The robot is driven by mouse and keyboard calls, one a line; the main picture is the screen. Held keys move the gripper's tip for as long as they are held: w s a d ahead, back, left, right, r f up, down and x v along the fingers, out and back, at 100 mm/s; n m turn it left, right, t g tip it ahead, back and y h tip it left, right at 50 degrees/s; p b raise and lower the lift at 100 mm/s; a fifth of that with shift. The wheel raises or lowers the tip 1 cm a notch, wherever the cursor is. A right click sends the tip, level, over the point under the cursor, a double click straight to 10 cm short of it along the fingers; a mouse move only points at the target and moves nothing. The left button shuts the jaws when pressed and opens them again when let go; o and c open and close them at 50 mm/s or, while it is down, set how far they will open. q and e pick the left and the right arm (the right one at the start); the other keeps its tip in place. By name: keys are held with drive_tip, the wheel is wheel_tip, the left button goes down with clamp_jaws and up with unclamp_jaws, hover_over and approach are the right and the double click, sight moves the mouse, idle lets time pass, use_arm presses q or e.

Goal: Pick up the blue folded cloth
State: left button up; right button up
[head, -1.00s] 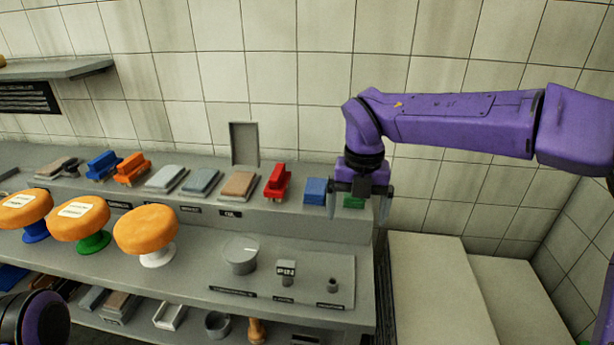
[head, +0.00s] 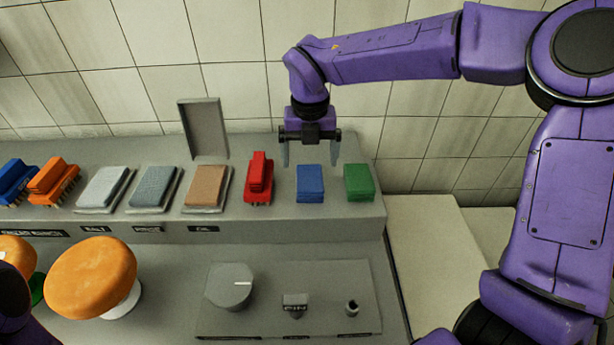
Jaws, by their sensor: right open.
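The blue folded cloth (head: 310,184) lies on the raised back shelf, between a red brush and a green folded cloth. My right gripper (head: 311,160) points down with its two fingers spread. It is open and empty, above and slightly behind the blue cloth in the picture, with the cloth showing between and below the fingertips. Whether the fingertips touch anything cannot be told, but they look apart from the cloth. A small part of my left arm shows at the lower left edge; its gripper is out of view.
The red brush (head: 259,178) stands close on the left and the green folded cloth (head: 358,182) close on the right. Grey, blue-grey and tan pads lie further left. An upright grey panel (head: 204,128) leans behind.

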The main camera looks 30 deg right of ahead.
sight(310, 178)
drive_tip(key=f, duration=0.2)
drive_tip(key=f+p, duration=0.1)
drive_tip(key=f, duration=0.1)
drive_tip(key=f+p, duration=0.1)
drive_tip(key=f, duration=0.1)
drive_tip(key=shift+w+d+f, duration=0.15)
drive_tip(key=shift+w, duration=0.1)
drive_tip(key=shift+f, duration=0.2)
drive_tip(key=c, duration=1.1)
drive_tip(key=shift+r, duration=0.1)
